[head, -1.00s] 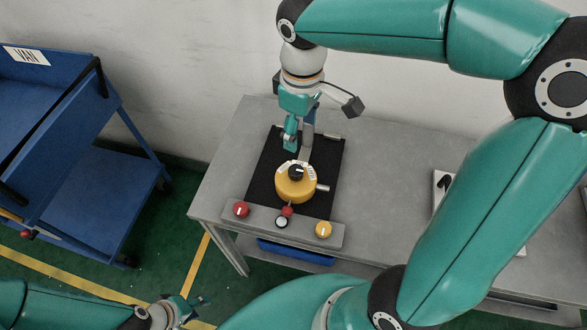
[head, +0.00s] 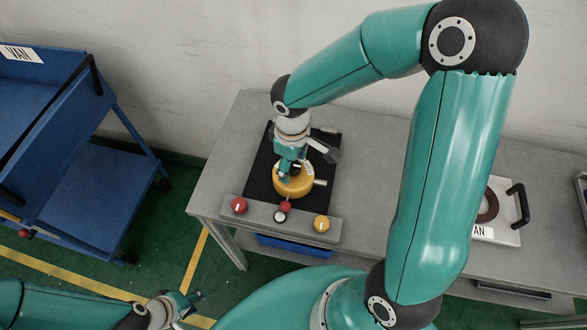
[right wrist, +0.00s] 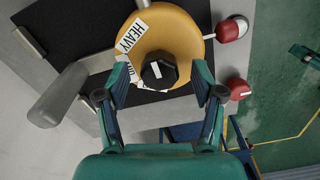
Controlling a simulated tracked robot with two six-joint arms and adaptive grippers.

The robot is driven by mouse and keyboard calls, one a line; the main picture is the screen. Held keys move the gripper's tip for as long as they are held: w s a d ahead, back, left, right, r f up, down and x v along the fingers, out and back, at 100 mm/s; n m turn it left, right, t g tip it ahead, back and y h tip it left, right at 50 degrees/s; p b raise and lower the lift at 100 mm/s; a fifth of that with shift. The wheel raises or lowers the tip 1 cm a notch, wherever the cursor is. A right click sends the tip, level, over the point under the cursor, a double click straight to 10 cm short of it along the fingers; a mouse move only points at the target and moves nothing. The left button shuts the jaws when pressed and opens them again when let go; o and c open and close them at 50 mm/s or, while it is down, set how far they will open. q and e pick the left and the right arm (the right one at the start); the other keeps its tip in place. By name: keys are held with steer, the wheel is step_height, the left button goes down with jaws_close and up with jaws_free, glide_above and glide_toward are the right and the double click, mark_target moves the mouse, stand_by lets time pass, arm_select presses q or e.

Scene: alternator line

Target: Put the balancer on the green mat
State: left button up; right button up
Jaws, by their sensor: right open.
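The balancer (head: 302,187), which I take to be the yellow round body, sits on a black pad on the grey bench. In the right wrist view the yellow body (right wrist: 185,40) has a HEAVY label and a black knob (right wrist: 158,74) on top. My right gripper (head: 290,172) is over it, partly hiding it. In the right wrist view the right gripper (right wrist: 162,85) is open, with one finger on each side of the knob and gaps between. My left gripper (head: 188,300) is low at the left, away from the bench; its jaws are too small to read. I make out no green mat, only green floor.
A control strip (head: 262,218) with red, white and yellow knobs runs along the front of the black pad (head: 262,165). A grey post (right wrist: 62,95) stands beside it. A blue cart (head: 100,190) is at the left. A white tray (head: 508,235) with a black handle lies further right on the bench.

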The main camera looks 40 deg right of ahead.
steer(key=shift+f, duration=0.45)
steer(key=shift+c, duration=0.2)
jaws_close()
steer(key=shift+r, duration=0.1)
